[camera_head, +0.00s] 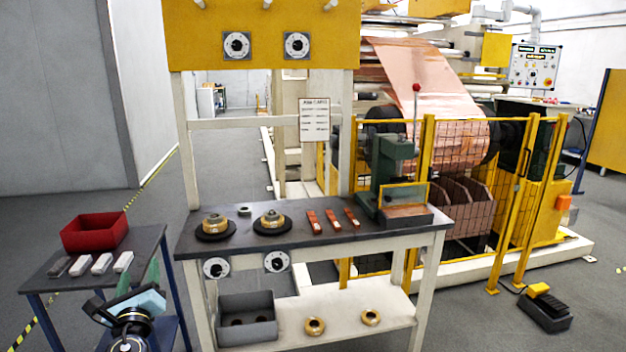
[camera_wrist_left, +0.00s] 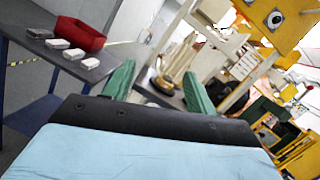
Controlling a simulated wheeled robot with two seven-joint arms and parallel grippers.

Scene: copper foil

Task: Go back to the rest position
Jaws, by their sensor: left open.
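My left gripper (camera_head: 139,274) is low at the left of the head view, in front of the small side table (camera_head: 140,242). Its two green fingers are apart with nothing between them. In the left wrist view the open gripper (camera_wrist_left: 160,82) shows its fingers standing up from a black and light blue body. The gap between them is empty, and the workbench shows beyond it. My right gripper is in neither view.
The side table carries a red bin (camera_head: 95,232) and several grey and white bars (camera_head: 101,264). The workbench (camera_head: 180,246) holds two round brass parts, copper pieces (camera_head: 332,219) and a green press (camera_head: 392,165). Yellow fencing (camera_head: 428,150) stands behind. The floor at front right is clear except a pedal (camera_head: 545,310).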

